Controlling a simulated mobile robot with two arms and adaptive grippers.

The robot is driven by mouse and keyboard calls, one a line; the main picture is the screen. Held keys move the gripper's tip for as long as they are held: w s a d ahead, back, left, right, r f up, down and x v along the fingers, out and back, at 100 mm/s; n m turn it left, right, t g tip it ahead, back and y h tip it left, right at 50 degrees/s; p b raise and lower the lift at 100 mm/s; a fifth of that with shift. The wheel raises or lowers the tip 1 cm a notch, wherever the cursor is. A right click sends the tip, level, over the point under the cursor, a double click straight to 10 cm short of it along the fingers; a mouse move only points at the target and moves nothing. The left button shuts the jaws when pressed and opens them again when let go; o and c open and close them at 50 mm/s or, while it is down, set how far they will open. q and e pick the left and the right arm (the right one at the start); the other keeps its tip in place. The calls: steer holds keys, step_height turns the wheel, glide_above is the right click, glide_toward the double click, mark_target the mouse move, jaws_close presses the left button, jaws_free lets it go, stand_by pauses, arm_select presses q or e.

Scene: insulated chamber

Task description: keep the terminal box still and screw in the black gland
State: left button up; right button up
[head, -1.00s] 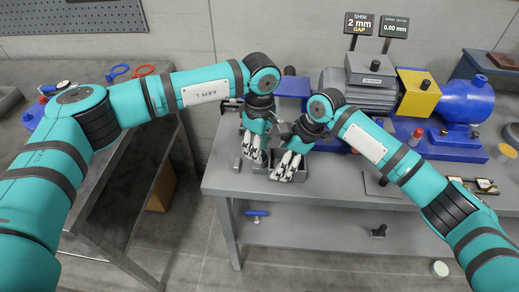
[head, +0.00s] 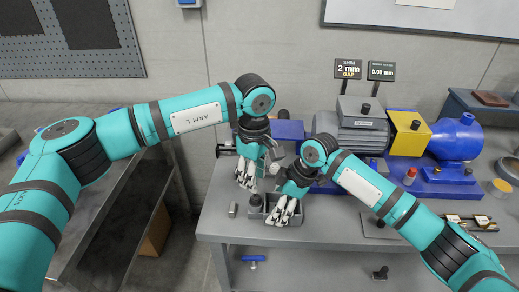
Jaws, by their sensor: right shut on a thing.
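My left gripper (head: 246,180) hangs fingers-down above the bench near its left end, behind and left of a small grey open box (head: 299,212). Whether its fingers are apart is too small to tell. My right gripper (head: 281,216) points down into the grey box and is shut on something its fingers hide. A dark block with a round black top (head: 256,201) stands just left of the grey box, below my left gripper. I cannot tell whether it is the black gland. A grey box on the motor (head: 360,112) may be the terminal box.
The grey motor (head: 345,140), yellow guard (head: 409,133) and blue pump (head: 456,137) fill the bench's back. A small grey piece (head: 233,210) lies near the bench's left end. The bench front (head: 330,215) has free room.

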steer(key=shift+s, duration=0.1)
steer(key=o, duration=1.3)
steer(key=shift+o, duration=0.2)
steer(key=v, duration=0.9)
steer(key=shift+b, duration=0.35)
